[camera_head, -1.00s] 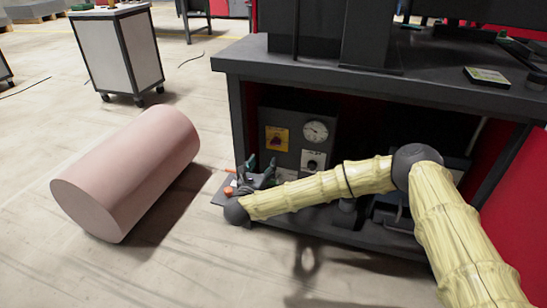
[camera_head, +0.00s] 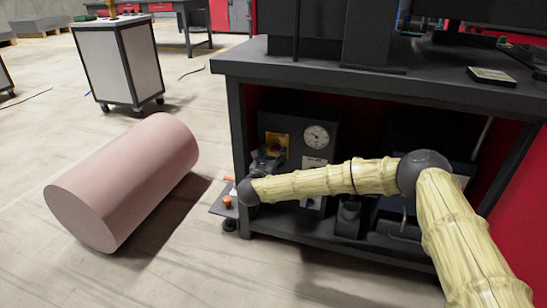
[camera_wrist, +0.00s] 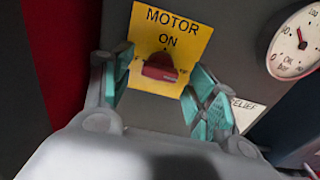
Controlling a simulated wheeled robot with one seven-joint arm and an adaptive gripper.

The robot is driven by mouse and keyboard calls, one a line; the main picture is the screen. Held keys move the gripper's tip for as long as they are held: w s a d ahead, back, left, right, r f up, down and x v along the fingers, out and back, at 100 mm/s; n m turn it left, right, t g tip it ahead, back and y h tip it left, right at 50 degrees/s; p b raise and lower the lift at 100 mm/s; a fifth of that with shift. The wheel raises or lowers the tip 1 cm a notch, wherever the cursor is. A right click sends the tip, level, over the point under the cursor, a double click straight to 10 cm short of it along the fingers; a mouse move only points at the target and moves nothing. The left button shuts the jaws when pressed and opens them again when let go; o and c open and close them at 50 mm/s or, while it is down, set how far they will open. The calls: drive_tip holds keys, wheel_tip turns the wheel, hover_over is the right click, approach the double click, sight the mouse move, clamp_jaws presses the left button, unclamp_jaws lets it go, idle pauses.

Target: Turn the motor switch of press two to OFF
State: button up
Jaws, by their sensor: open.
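The motor switch is a red knob (camera_wrist: 162,67) on a yellow plate (camera_wrist: 190,42) marked MOTOR and ON in the wrist view. The knob lies nearly crosswise below the word ON; other lettering beside it is partly hidden. In the head view the yellow plate (camera_head: 283,139) is on a dark panel under the press bench. My gripper (camera_wrist: 160,75) is open, with one green-padded finger on each side of the knob in the picture. I cannot tell whether the fingers touch it. In the head view my gripper (camera_head: 264,160) covers part of the plate.
A round oil gauge (camera_wrist: 297,42) is right of the plate; it also shows in the head view (camera_head: 316,136). A RELIEF label (camera_wrist: 245,110) is below it. The bench top (camera_head: 420,85) overhangs the panel. A pink cylinder (camera_head: 125,180) lies on the floor at left.

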drive_tip(key=shift+w+d, duration=0.1)
drive_tip(key=shift+w, duration=0.15)
drive_tip(key=c, duration=1)
